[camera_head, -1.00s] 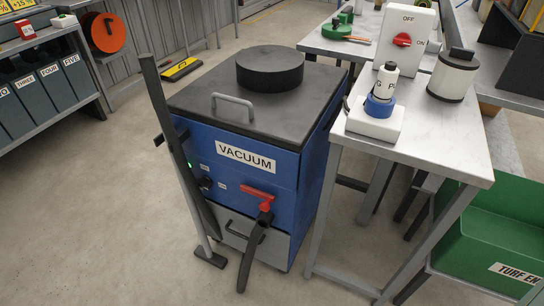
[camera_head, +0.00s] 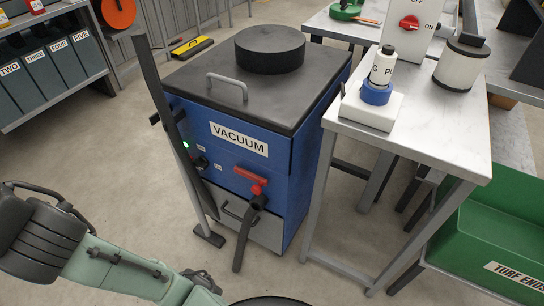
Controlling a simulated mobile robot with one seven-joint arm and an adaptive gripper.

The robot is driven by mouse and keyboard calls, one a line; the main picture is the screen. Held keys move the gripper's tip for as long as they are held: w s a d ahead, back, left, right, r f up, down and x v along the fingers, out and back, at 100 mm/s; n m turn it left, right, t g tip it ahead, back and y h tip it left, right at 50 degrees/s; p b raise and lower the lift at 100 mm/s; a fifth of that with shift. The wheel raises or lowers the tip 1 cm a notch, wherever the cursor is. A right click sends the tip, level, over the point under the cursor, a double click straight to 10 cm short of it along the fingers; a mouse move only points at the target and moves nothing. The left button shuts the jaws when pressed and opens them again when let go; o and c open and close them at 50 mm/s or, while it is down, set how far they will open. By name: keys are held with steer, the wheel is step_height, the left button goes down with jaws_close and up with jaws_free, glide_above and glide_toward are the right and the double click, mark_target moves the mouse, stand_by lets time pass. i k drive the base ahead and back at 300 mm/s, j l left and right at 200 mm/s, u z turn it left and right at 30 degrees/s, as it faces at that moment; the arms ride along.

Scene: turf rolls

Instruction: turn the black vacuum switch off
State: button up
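The blue vacuum (camera_head: 275,165) stands upright on the floor, with a black lid and a white VACUUM label on its front. Its black switch (camera_head: 201,162) is a small knob on the front left, below a lit green light (camera_head: 186,145). The small labels beside the switch are too small to read. A black pole in front partly covers that side. My arm is at the lower left, well apart from the vacuum.
A black pole (camera_head: 160,110) on a grey stand leans before the vacuum's left side. A red handle (camera_head: 250,178) and black hose (camera_head: 243,235) are right of the switch. A white-topped table (camera_head: 430,135) stands right.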

mark_target(202, 162)
steer(key=i+l+u, duration=0.1)
steer(key=u, duration=0.3)
steer(key=l+u, duration=0.4)
